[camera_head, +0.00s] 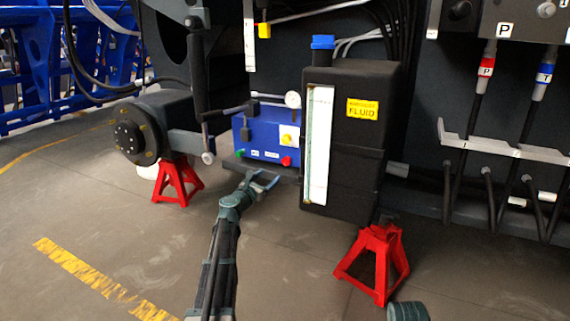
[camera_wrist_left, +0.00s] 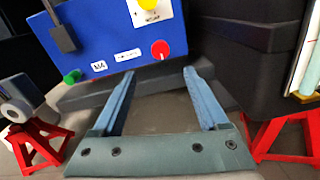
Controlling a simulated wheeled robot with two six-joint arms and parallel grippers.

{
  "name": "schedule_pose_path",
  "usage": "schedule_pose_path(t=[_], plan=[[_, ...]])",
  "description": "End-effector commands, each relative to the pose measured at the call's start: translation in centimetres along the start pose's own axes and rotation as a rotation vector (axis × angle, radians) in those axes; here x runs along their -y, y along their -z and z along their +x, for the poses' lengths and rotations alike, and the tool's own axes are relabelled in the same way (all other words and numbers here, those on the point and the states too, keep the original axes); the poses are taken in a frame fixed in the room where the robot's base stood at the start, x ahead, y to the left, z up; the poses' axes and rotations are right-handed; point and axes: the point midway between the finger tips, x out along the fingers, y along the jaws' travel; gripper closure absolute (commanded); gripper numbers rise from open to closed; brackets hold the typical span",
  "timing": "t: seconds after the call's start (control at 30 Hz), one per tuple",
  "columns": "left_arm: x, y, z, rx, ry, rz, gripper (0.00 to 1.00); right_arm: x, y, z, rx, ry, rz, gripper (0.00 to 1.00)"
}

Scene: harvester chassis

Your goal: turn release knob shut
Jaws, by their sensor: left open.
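A blue pump box (camera_head: 268,139) sits low beside the black fluid tank. On its front are a red knob (camera_head: 286,161), a green knob (camera_head: 240,153) and a yellow knob (camera_head: 286,138) on a white plate. In the left wrist view the red knob (camera_wrist_left: 160,49), green knob (camera_wrist_left: 72,77) and yellow knob (camera_wrist_left: 148,4) also show. No readable label tells which is the release knob. My left gripper (camera_head: 266,180) is open and empty, just in front of and below the box. In the wrist view its fingertips (camera_wrist_left: 160,72) lie either side of the red knob, apart from it.
The black fluid tank (camera_head: 345,165) stands close to the right of the box. Red jack stands (camera_head: 177,181) (camera_head: 376,262) are on both sides. A dark ledge (camera_wrist_left: 100,92) runs under the box. A lever (camera_head: 230,111) crosses its upper left.

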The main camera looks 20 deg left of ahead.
Motion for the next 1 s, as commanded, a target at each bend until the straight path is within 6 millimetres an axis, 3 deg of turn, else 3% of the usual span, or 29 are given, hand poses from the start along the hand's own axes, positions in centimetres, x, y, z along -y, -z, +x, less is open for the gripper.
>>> schedule_pose_path(t=[0.27,0.7,1.0], plan=[[-0.1,0.0,3.7,0.000,0.001,0.001,0.23,0.0,0.0,0.0,0.000,0.000,0.000,0.50],[-0.1,0.0,12.2,0.000,0.001,0.001,0.23,0.0,0.0,0.0,0.000,0.000,0.000,0.50],[0.1,0.0,13.4,0.000,0.000,0.001,0.23,0.0,0.0,0.0,0.000,0.000,0.000,0.50]])
